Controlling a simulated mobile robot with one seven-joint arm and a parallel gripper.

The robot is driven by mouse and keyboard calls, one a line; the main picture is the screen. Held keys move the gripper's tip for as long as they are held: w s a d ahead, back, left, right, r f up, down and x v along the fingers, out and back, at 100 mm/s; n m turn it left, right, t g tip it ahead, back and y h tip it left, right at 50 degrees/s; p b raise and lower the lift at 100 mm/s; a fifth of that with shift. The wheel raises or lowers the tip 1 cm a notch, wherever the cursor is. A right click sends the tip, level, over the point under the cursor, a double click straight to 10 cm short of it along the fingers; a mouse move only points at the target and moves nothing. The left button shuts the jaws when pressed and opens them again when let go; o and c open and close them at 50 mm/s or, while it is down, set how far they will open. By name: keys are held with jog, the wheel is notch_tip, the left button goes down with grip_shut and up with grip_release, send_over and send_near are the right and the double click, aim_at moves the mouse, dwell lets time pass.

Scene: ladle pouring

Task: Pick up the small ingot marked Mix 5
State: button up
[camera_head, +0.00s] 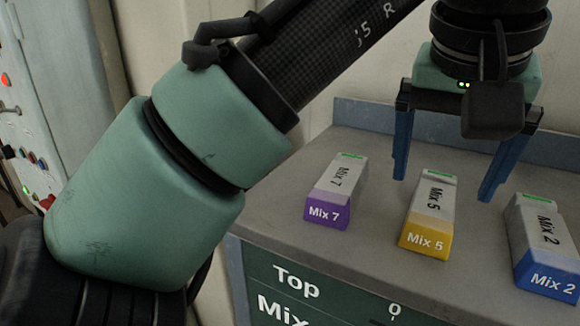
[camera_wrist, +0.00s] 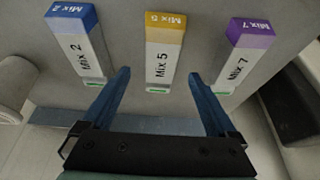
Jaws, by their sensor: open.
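The small ingot marked Mix 5 (camera_head: 429,214) lies on the grey bench top, grey on top with a yellow end. It is the middle one of three ingots. In the wrist view the Mix 5 ingot (camera_wrist: 163,55) lies ahead of and between my two blue fingers. My gripper (camera_head: 441,187) hangs above the bench, open and empty, its fingers spread to either side of the ingot's far end. The wrist view also shows my gripper (camera_wrist: 158,80) open. The fingers appear above the ingot and not touching it.
The purple-ended Mix 7 ingot (camera_head: 336,194) and the blue-ended Mix 2 ingot (camera_head: 543,245) lie on either side of Mix 5, with gaps between. The bench (camera_head: 280,195) has a raised back edge (camera_head: 365,115). A control panel (camera_head: 28,130) stands at the far left.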

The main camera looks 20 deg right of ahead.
aim_at(436, 196)
jog(key=shift+x, duration=1.6)
jog(key=shift+r, duration=0.1)
grip_shut()
